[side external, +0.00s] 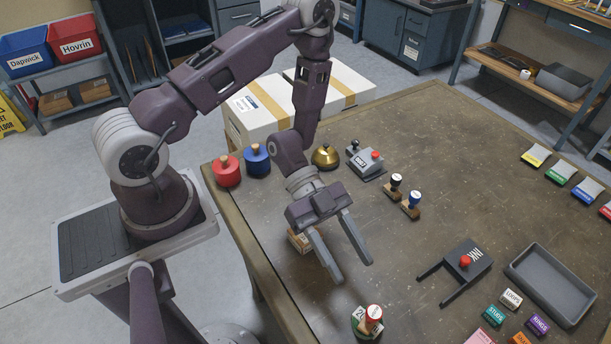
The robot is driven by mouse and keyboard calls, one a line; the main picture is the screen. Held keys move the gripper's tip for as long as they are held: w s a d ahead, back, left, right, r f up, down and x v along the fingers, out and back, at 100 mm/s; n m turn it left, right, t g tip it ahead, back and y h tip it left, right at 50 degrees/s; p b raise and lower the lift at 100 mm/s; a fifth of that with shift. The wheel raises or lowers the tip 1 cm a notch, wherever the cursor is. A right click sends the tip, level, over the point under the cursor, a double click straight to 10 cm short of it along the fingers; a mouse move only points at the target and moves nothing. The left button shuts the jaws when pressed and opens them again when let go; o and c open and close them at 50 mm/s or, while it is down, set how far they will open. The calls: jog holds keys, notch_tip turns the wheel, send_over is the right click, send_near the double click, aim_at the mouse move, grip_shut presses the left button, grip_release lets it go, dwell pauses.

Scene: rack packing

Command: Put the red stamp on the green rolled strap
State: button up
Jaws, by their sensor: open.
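The red stamp (374,314), with a red top and a pale body, is at the bottom of the side view. It appears to rest upright on the green rolled strap (358,331), a round dark green thing whose lower part is close to the picture's edge. My gripper (353,271) is open with nothing between its fingers. It hangs above the table, up and slightly left of the stamp in the picture, with a visible gap between them.
A small wooden block (298,243) is partly hidden behind my gripper. A black stamp (396,187) and a blue stamp (411,205) stand further back. A dark INK stand (450,277) with a red knob and a grey tray (556,285) are to the right. The table's middle is clear.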

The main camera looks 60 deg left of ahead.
jog(key=w+a+r+n+t+y, duration=0.3)
jog(key=w+a+r+t+y, duration=0.2)
jog(key=w+a+y, duration=0.45)
jog(key=w+a+r+n+t+y, duration=0.3)
jog(key=a+r+n, duration=0.3)
jog(key=r, duration=0.4)
jog(key=s+a+r+n+y, duration=0.3)
jog(key=s+a+r+n, duration=0.15)
jog(key=s+r, duration=0.5)
jog(key=s+d+n+g+h, duration=0.1)
jog(key=s+d+n, duration=0.1)
jog(key=s, duration=0.4)
jog(key=s+d+r+n+g+h, duration=0.1)
jog(key=s+d+n, duration=0.1)
jog(key=s, duration=0.4)
jog(key=shift+s+d, duration=0.3)
jog(key=shift+d, duration=0.05)
